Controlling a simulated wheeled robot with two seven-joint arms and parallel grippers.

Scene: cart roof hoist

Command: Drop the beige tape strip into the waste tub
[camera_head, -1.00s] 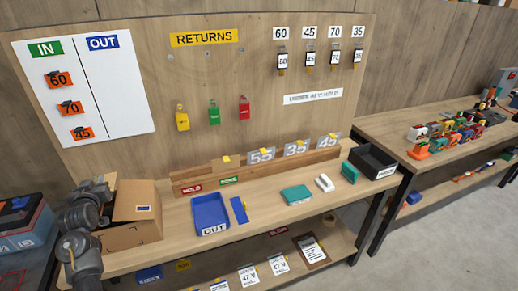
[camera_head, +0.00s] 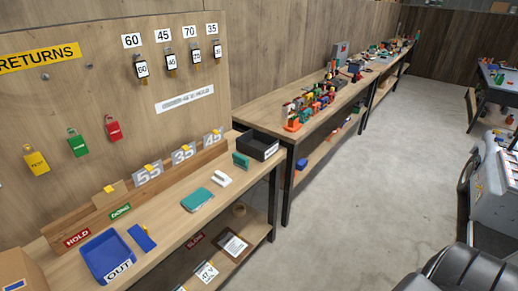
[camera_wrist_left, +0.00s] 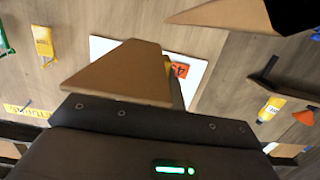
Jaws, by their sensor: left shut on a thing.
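My left gripper (camera_wrist_left: 160,98) shows in the left wrist view as a dark palm with a green light. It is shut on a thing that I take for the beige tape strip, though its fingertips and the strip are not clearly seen. A tan flat piece (camera_wrist_left: 118,76) stands just in front of the palm, and I cannot tell whether it is the strip or cardboard. Neither gripper shows in the head view. I cannot surely pick out the waste tub; an open black bin (camera_head: 258,147) stands at the bench's far end, its label unreadable.
The cardboard box (camera_head: 20,272) is cut off at the lower left. A blue OUT tray (camera_head: 108,258), a teal case (camera_head: 197,199) and a white item (camera_head: 221,179) lie on the bench. A second bench (camera_head: 300,105) carries several coloured parts.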

